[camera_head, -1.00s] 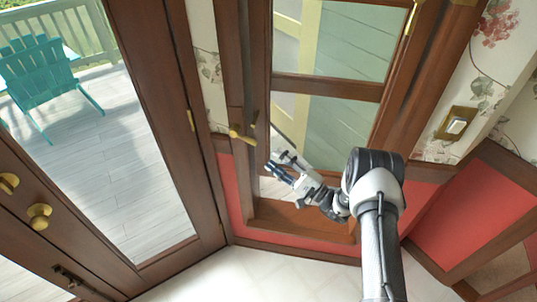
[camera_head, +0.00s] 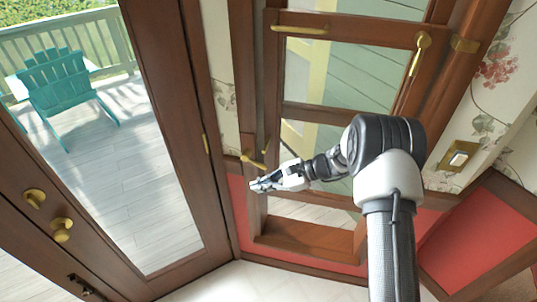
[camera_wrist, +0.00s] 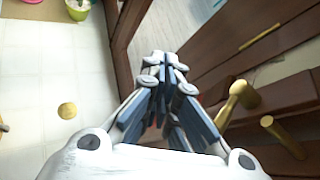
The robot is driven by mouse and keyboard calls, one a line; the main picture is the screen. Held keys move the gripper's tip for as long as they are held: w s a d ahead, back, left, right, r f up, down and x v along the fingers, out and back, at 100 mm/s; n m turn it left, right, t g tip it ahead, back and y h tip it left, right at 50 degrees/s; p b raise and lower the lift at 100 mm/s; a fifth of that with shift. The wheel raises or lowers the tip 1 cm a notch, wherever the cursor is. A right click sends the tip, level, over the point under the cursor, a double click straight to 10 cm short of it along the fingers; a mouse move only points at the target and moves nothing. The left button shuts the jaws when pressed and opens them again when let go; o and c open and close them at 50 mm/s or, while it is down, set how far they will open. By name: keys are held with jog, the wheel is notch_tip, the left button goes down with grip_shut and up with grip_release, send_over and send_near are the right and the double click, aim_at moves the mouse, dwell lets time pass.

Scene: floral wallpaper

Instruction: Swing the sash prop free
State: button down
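The window (camera_head: 340,112) has a brown-framed sash with brass fittings. A brass lever (camera_head: 253,161) sticks out from the left side of the frame. In the wrist view a round-ended brass piece (camera_wrist: 238,97) and a brass rod (camera_wrist: 284,138) stand right of my fingers. Another brass lever (camera_head: 418,54) hangs at the sash's upper right. I cannot tell for sure which is the sash prop. My gripper (camera_head: 257,185) is just below the left brass lever, apart from it. In the wrist view its fingers (camera_wrist: 162,62) are together with nothing seen between them.
A brass bar handle (camera_head: 300,29) is on the sash's top rail. The wooden sill (camera_head: 308,238) lies below my gripper. A glazed door (camera_head: 150,150) with brass knobs (camera_head: 61,231) stands left. A light switch (camera_head: 459,156) is on the right wall.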

notch_tip(320, 180, up, 5)
jog(key=w+d+m+h+p, duration=0.1)
jog(key=d+m+h+p, duration=0.1)
jog(key=m+h, duration=0.15)
jog(key=m+t+h+p, duration=0.3)
jog(key=h, duration=0.2)
send_near(265, 166)
jog(key=b+x, duration=0.3)
jog(key=x, duration=0.3)
jog(key=shift+w+a+f, duration=0.15)
jog(key=shift+w+f, duration=0.05)
jog(key=shift+f, duration=0.1)
jog(key=shift+f+b, duration=0.1)
jog(key=shift+b, duration=0.25)
jog(key=shift+f+y+b, duration=0.25)
jog(key=shift+y+b, duration=0.2)
jog(key=shift+b, duration=0.35)
